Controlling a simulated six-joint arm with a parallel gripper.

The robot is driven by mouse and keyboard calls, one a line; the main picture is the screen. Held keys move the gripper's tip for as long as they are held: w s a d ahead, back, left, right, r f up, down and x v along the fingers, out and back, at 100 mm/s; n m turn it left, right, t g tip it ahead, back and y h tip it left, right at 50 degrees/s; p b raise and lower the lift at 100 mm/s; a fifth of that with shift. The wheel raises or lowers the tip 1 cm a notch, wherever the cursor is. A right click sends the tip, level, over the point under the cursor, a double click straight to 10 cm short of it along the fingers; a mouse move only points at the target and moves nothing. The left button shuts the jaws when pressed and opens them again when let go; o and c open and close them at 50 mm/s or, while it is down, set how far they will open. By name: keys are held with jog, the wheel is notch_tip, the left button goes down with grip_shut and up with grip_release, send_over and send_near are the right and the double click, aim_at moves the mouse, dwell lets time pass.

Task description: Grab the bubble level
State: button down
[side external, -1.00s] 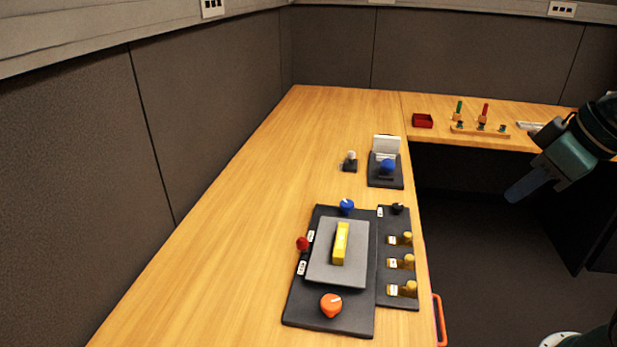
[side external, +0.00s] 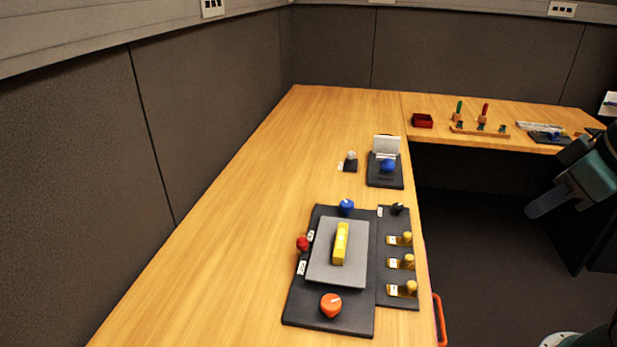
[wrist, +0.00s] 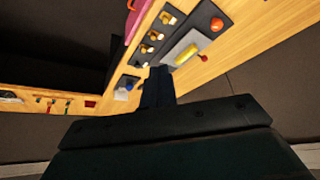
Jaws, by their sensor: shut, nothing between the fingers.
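The bubble level is a small yellow bar (side external: 341,244) lying on a grey plate (side external: 326,275) on the dark panel on the desk. It also shows as a yellow bar (wrist: 186,54) in the wrist view. My gripper (side external: 532,212) is at the right in the side view, beyond the desk edge and well away from the bar. In the wrist view my gripper's fingers (wrist: 158,77) are together with nothing between them.
Around the plate are an orange knob (side external: 331,305), a red knob (side external: 302,243) and a blue knob (side external: 347,206). A strip with several yellow knobs (side external: 409,262) stands to the right. A blue trackball (side external: 387,166) sits farther back. The desk's left side is clear.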

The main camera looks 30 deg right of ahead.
jog(key=c, duration=1.1)
grip_release()
